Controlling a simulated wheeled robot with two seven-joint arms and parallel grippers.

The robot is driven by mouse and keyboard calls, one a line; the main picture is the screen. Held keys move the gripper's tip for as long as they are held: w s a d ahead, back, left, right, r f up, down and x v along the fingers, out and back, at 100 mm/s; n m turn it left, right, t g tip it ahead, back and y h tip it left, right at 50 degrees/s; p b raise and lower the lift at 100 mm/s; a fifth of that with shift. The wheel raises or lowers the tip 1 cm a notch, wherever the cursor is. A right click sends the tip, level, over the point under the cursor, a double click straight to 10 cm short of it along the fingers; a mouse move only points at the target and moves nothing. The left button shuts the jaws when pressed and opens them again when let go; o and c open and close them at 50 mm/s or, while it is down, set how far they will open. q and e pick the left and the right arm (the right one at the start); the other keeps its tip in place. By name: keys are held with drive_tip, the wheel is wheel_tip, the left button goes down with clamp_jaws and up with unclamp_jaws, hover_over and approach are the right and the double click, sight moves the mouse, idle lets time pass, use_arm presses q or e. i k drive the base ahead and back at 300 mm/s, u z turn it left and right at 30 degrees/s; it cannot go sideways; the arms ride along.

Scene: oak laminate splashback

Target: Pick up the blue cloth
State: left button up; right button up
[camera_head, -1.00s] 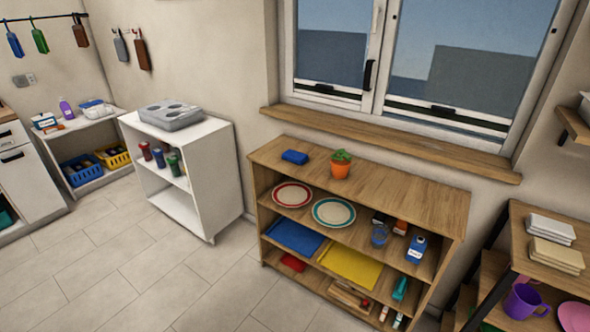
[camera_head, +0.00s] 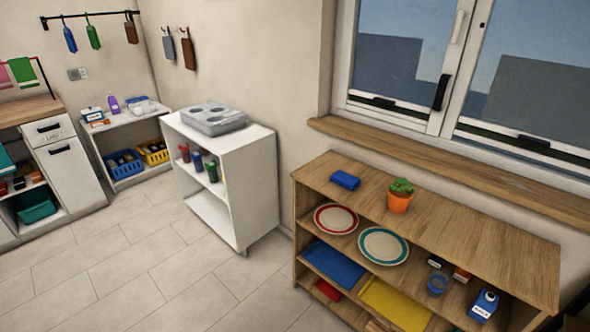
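A small folded blue cloth (camera_head: 345,180) lies on the top board of the low wooden shelf unit (camera_head: 455,234), near its left end. It lies to the left of an orange pot with a green plant (camera_head: 399,196), with a gap between them. A flat blue sheet (camera_head: 333,263) lies on a lower board of the same unit. A blue item (camera_head: 69,39) also hangs from the wall rail at the far left. Neither of my grippers is in view.
Plates (camera_head: 383,246) stand on the board below the cloth. A white shelf unit (camera_head: 245,185) with a grey tray (camera_head: 212,119) stands to the left. A window sill (camera_head: 440,165) runs behind the wooden unit. The tiled floor (camera_head: 150,265) is clear.

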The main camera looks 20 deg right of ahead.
sight(340, 177)
drive_tip(key=u, duration=0.25)
drive_tip(key=i, duration=1.65)
drive_tip(key=z, duration=1.15)
drive_tip(key=i, duration=0.5)
drive_tip(key=z, duration=0.55)
